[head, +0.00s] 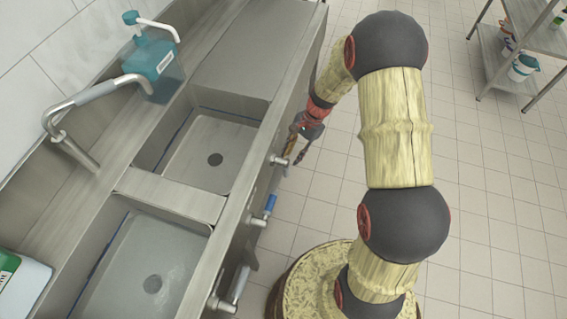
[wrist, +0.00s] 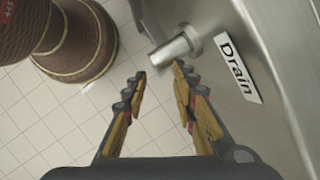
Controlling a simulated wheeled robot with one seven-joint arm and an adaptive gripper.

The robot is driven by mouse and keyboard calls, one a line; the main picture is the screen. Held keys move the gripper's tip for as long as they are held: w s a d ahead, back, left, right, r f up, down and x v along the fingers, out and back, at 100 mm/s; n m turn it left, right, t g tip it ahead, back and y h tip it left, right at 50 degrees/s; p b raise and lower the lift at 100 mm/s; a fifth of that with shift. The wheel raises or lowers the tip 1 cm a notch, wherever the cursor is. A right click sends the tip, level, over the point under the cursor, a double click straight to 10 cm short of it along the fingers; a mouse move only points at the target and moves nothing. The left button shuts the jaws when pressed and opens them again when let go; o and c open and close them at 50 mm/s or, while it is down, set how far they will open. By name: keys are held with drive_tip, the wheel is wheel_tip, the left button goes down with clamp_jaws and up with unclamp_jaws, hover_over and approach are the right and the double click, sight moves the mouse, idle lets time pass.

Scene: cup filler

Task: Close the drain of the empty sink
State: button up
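A metal drain handle (head: 279,160) sticks out from the front panel by the far sink. It also shows in the wrist view (wrist: 170,51), left of a "Drain" label (wrist: 238,67). My gripper (head: 295,158) is at that handle. In the wrist view my gripper (wrist: 160,72) is open, and the handle's end lies just beyond and between its fingertips. Contact cannot be told.
A blue-handled valve (head: 270,204) and another drain handle (head: 221,304) stick out further along the front panel. A faucet (head: 85,105) and a blue dispenser bottle (head: 154,65) stand behind the sinks. A shelf (head: 520,45) is at the upper right. The tiled floor is clear.

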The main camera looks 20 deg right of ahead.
sight(286, 170)
drive_tip(key=shift+m, duration=0.4)
drive_tip(key=x, duration=0.3)
drive_tip(key=b+x, duration=0.1)
drive_tip(key=x, duration=0.2)
drive_tip(key=b+x, duration=0.1)
drive_tip(key=x, duration=0.2)
drive_tip(key=shift+w+d+f, duration=0.15)
drive_tip(key=shift+d+f, duration=0.1)
drive_tip(key=shift+f, duration=0.3)
drive_tip(key=shift+c, duration=0.3)
clamp_jaws()
